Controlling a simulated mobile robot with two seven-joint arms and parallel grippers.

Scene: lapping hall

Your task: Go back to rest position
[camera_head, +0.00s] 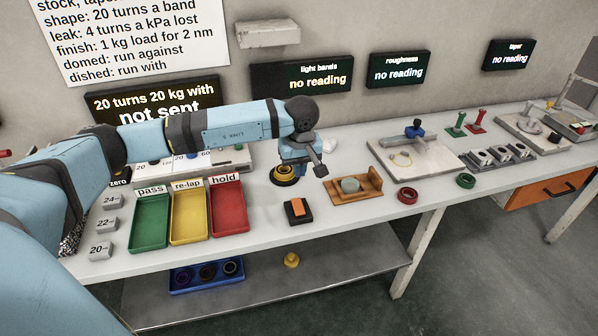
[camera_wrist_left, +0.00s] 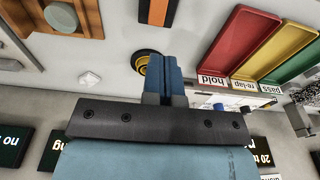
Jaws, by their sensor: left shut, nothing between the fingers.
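My left arm reaches in from the left, across and above the bench. My left gripper (camera_head: 320,171) hangs over the middle of the bench, above and behind the wooden holder and the black block. In the left wrist view the gripper (camera_wrist_left: 164,62) has its blue fingers together with nothing between them. A yellow and black round piece (camera_head: 284,174) lies just left of the gripper; the fingers partly cover it in the left wrist view (camera_wrist_left: 143,60). My right gripper is not in view.
Green (camera_head: 149,245), yellow (camera_head: 188,239) and red (camera_head: 228,233) trays stand on the bench. A black block with an orange top (camera_head: 298,220) and a wooden holder (camera_head: 342,197) lie near the front edge. Red (camera_head: 407,202) and green rings (camera_head: 466,181) lie right. Display panels hang behind.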

